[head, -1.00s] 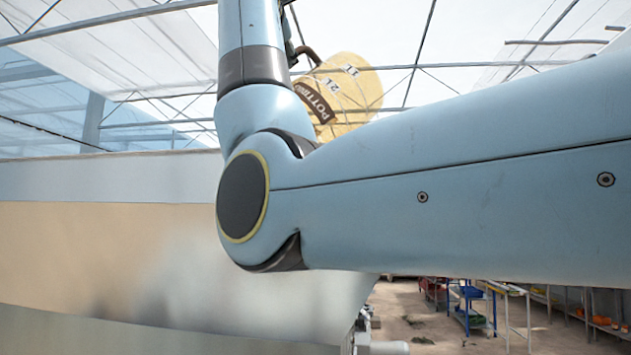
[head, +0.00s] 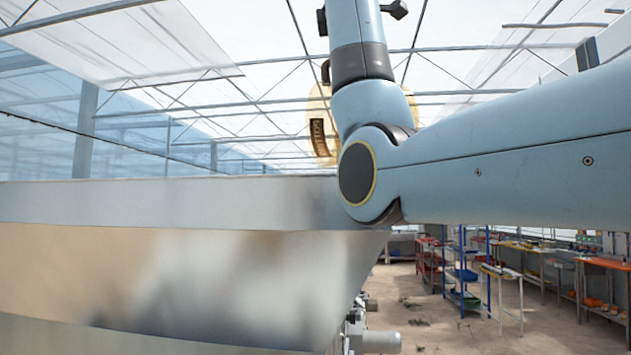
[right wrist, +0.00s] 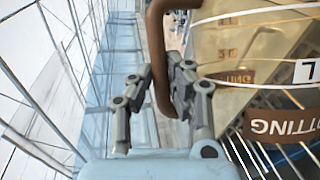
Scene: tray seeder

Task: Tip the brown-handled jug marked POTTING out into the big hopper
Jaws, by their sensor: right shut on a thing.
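The jug (head: 322,120) is see-through and yellowish with a brown label. In the head view it is above the level of the hopper's rim, mostly hidden behind my right arm, and its label lettering runs steeply. In the right wrist view the jug (right wrist: 235,45) fills the right side, with the POTTING label upside down. My right gripper (right wrist: 155,100) is shut on its brown handle (right wrist: 158,50). The big hopper (head: 150,205) is the broad metal wall at left; its inside is hidden. I cannot tell whether the jug is over its opening. My left gripper is not in view.
My right arm crosses the right half of the head view. Red shelving (head: 430,265), blue shelving (head: 463,275) and an orange bench (head: 605,262) stand far back at right. Open floor (head: 440,325) lies between them and the hopper.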

